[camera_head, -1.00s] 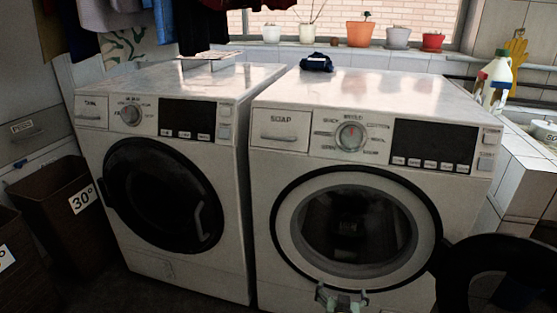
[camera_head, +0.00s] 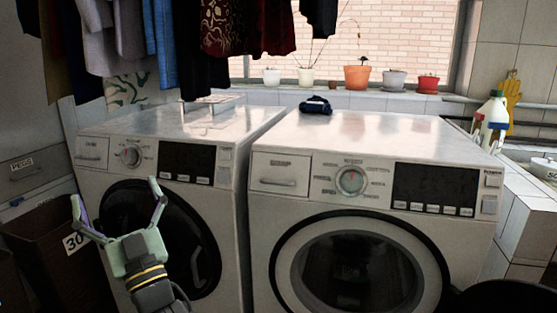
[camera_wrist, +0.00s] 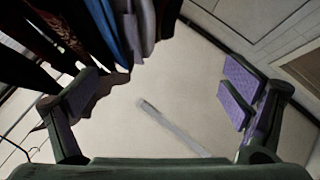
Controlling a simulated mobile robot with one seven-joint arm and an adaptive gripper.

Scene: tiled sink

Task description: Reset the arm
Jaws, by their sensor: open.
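My gripper (camera_head: 118,210) is raised in front of the left washing machine (camera_head: 225,207) in the head view. Its two fingers are spread wide, point upward and hold nothing. In the wrist view the fingers (camera_wrist: 160,100) stand apart on either side, with purple pads on the right one. A pale surface and hanging clothes (camera_wrist: 135,25) lie beyond them. The right washing machine (camera_head: 462,235) has a round opening with a dark inside.
Hanging clothes (camera_head: 165,40) fill the upper left. A dark blue bundle (camera_head: 315,105) lies on the right machine. Brown bins stand at the lower left. Bottles (camera_head: 492,120) stand at the right, and potted plants (camera_head: 357,77) line the windowsill.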

